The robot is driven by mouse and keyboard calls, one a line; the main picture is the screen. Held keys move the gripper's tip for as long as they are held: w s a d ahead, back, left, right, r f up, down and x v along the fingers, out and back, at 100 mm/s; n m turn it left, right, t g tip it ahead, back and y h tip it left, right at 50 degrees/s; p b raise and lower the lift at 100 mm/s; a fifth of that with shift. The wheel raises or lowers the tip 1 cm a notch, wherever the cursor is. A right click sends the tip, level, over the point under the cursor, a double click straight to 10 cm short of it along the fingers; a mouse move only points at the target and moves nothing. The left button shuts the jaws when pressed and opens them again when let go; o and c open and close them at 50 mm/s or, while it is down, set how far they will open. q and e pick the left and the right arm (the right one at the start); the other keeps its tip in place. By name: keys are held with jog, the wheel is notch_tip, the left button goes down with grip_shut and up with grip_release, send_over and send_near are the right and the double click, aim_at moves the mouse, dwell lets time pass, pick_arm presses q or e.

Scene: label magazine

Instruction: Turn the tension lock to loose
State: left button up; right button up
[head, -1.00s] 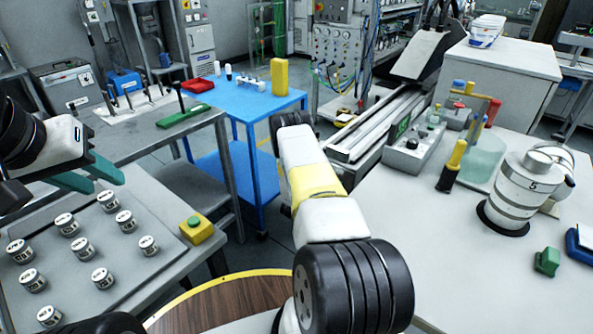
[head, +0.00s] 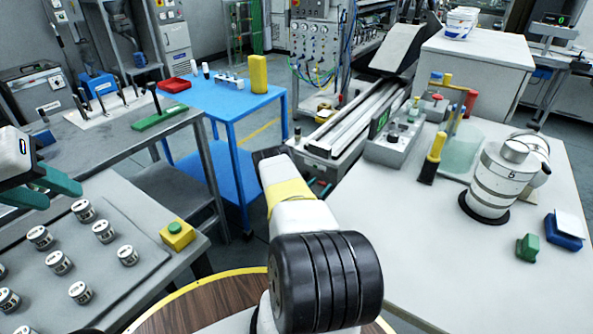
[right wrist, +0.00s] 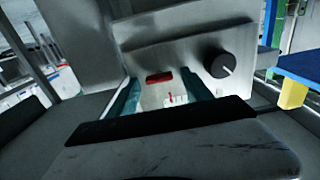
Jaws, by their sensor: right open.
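In the right wrist view, a grey metal panel carries a round black knob (right wrist: 221,65) with a white pointer line; it may be the tension lock, but no label is readable. A small red part (right wrist: 159,77) sits in the panel to its left, above a white plate (right wrist: 172,98) with a red mark. My right gripper (right wrist: 160,88) is open and empty, its teal fingers apart in front of the panel, with the knob to their right. In the head view my right arm hides its own gripper. My left gripper (head: 42,186) is open and empty at the left edge.
A tray with several small jars (head: 104,231) and a yellow box with a green button (head: 177,234) stand at left. A blue table (head: 222,98) is behind. A white canister (head: 497,180) and green block (head: 527,247) stand on the right table.

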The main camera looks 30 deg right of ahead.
jog(key=shift+c, duration=0.2)
grip_shut()
